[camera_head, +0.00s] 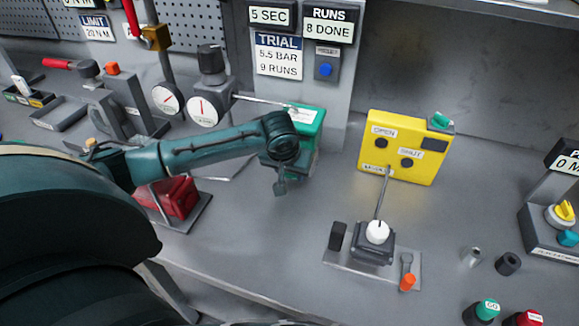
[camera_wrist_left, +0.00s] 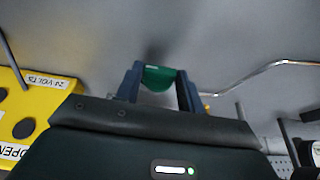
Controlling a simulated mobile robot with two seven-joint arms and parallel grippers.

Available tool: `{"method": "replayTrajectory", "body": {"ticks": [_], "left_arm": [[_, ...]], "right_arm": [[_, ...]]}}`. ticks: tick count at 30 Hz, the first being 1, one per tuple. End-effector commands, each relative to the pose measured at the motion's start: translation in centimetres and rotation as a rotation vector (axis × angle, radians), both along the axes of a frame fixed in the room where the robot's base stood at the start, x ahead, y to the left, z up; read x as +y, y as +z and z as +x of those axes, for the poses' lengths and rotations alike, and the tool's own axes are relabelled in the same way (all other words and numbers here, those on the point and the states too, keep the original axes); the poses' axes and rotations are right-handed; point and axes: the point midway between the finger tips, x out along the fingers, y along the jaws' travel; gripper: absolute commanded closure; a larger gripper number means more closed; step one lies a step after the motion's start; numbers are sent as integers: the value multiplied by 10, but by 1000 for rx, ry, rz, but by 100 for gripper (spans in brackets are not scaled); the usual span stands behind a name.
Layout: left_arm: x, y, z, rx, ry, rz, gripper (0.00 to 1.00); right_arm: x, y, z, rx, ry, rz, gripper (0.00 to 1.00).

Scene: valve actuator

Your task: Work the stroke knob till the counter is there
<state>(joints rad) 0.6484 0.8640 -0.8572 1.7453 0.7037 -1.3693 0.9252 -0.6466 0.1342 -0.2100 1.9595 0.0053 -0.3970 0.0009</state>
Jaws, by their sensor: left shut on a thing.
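My left gripper (camera_head: 281,187) hangs beside a green box with a pale label (camera_head: 308,117), in the middle of the head view. In the left wrist view its two fingers are shut on a green rounded piece (camera_wrist_left: 159,78). The arm hides this piece in the head view, and I cannot tell whether it is the stroke knob. The counter (camera_head: 328,22) reads RUNS, 8 DONE. The trial sign (camera_head: 279,55) reads 5.5 BAR, 9 RUNS. My right gripper is not in view.
A yellow box (camera_head: 404,147) stands to the right of my gripper. In front of it is a white-topped lever (camera_head: 377,232) on a plate. Two gauges (camera_head: 204,109) stand left of the green box, with a red block (camera_head: 176,198) nearer. Bench between gripper and lever is clear.

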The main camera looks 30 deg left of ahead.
Motion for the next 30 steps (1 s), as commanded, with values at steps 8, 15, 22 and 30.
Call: {"method": "replayTrajectory", "body": {"ticks": [8, 15, 22, 30], "left_arm": [[1, 0, 0, -2, -1, 3, 52], [1, 0, 0, -2, -1, 1, 40], [0, 5, -1, -2, -1, 0, 40], [-5, 50, -19, -7, -3, 1, 40]], "right_arm": [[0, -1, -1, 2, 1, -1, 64], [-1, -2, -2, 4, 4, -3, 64], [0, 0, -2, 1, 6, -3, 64], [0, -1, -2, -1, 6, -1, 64]]}}
